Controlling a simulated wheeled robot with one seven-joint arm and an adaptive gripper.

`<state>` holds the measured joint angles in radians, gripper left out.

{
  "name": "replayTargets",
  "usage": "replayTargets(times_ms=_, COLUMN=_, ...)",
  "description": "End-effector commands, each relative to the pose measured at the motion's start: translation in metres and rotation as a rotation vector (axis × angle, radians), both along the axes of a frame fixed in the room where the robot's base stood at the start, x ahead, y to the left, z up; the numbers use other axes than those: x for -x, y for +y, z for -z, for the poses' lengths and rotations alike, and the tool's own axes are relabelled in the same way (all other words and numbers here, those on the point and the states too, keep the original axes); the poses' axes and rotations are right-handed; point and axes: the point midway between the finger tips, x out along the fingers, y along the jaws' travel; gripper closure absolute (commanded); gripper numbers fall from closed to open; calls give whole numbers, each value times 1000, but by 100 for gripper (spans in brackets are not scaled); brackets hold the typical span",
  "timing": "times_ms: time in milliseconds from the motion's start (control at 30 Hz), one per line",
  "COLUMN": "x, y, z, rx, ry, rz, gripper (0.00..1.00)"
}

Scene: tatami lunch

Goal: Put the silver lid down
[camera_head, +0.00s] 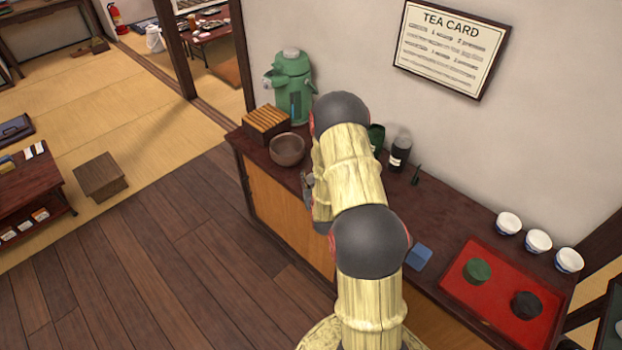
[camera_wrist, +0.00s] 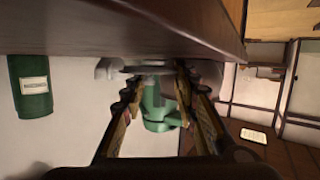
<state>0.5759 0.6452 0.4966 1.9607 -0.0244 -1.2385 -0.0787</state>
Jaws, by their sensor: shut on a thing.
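My gripper (camera_wrist: 154,78) shows in the wrist view with its two fingers on either side of a thin grey edge, which looks like the silver lid (camera_wrist: 150,69). The lid is seen edge-on, so its full shape is hidden. In the head view my arm hides most of the gripper (camera_head: 308,188), which is near the front edge of the dark counter (camera_head: 440,205), right of the brown bowl. I cannot tell whether the lid touches the counter. A green canister (camera_wrist: 31,86) with a pale label shows in the wrist view; in the head view (camera_head: 377,138) my arm partly covers it.
A green flask (camera_head: 293,85), a slatted wooden box (camera_head: 267,124) and a brown bowl (camera_head: 287,149) stand at the counter's left end. A dark bottle (camera_head: 400,152) is behind my arm. A red tray (camera_head: 479,307) and several white cups (camera_head: 538,241) are at right.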

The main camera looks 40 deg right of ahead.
Motion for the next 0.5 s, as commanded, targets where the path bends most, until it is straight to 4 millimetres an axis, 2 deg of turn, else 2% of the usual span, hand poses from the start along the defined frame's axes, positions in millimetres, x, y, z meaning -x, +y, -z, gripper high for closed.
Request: replayTargets(times_ms=500, x=1, y=0, z=14, rx=-2, ry=3, rz=0, gripper=92)
